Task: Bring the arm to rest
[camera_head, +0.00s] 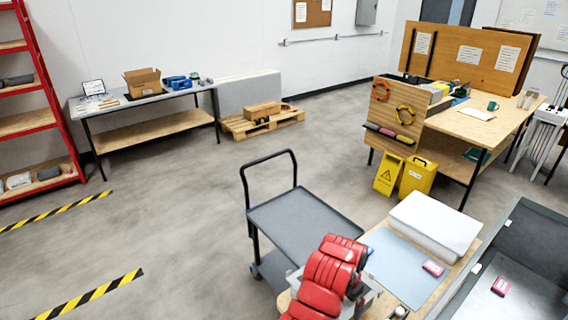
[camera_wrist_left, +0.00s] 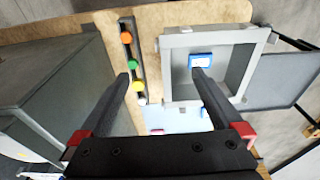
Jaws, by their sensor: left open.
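My left gripper (camera_wrist_left: 162,76) shows in the left wrist view with its two dark fingers wide apart and nothing between them. It is above a wooden bench top (camera_wrist_left: 85,22). Its fingers point toward a strip with coloured round pieces (camera_wrist_left: 132,65) and a grey open frame (camera_wrist_left: 175,47). A blue and white block (camera_wrist_left: 201,61) is at the frame, close to the right fingertip. In the head view, my red arm covers the near end of the bench, and the gripper itself cannot be made out. My right gripper is in neither view.
A pale blue mat (camera_head: 405,262) with a pink block (camera_head: 433,268) lies beside a white box (camera_head: 435,224). A large grey tray (camera_head: 531,265) is at the right. A grey trolley (camera_head: 305,222) stands left of the bench.

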